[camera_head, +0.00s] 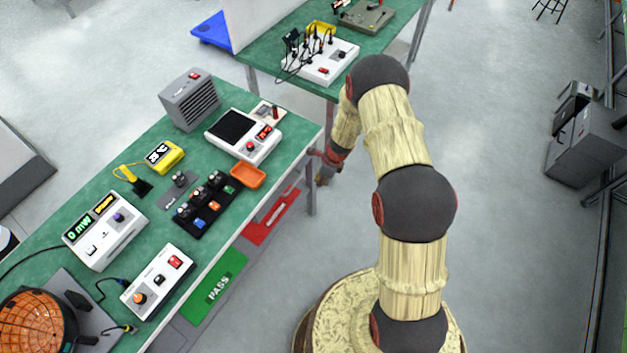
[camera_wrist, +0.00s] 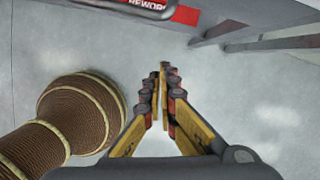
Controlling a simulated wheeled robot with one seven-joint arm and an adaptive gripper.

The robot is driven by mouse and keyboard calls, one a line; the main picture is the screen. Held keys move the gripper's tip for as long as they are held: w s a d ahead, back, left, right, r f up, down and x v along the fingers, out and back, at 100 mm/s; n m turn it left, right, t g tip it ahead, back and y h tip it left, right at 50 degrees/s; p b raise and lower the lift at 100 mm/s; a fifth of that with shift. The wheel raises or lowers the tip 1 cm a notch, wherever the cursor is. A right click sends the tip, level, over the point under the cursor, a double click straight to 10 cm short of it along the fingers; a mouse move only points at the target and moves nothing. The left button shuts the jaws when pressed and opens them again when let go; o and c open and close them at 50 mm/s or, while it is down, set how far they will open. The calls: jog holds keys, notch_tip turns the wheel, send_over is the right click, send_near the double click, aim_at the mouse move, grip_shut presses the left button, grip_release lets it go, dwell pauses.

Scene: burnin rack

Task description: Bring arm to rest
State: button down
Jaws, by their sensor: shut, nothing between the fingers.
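My arm (camera_head: 405,180) rises from my base at the bottom and bends over toward the right end of the green bench. My gripper (camera_wrist: 163,68) is shut and empty in the wrist view, its fingertips together above bare grey floor.
The green bench (camera_head: 100,190) holds a scale-like device (camera_head: 245,135), an orange tray (camera_head: 247,176) and several instruments. A red bin (camera_head: 272,217) and green PASS bin (camera_head: 215,287) sit below its edge. A second bench (camera_head: 270,50) stands behind. Floor at right is clear up to grey cabinets (camera_head: 590,145).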

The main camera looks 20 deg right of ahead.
jog(key=w+p+v, duration=0.1)
jog(key=p+v, duration=0.1)
jog(key=v, duration=0.7)
jog(key=shift+s+r, duration=0.25)
jog(key=shift+r, duration=0.1)
jog(key=shift+a, duration=0.15)
jog(key=s+a+r+n+g, duration=0.2)
jog(key=s+a+n, duration=0.1)
jog(key=s+n, duration=0.5)
jog(key=s+a+r+n+t+b, duration=0.1)
jog(key=s+r+n, duration=0.4)
jog(key=r, duration=0.8)
jog(key=s+a+r+n+t+h+b, duration=0.1)
jog(key=s+r+n+t+b, duration=0.1)
jog(key=s+r+n, duration=0.4)
jog(key=s+a+r+n+t+h+b, duration=0.1)
jog(key=s+r+n+t, duration=0.2)
jog(key=r, duration=1.7)
jog(key=s+n, duration=0.3)
jog(key=s, duration=0.4)
jog(key=shift+s+a+r, duration=0.3)
jog(key=shift+a+r, duration=0.05)
jog(key=shift+r, duration=0.05)
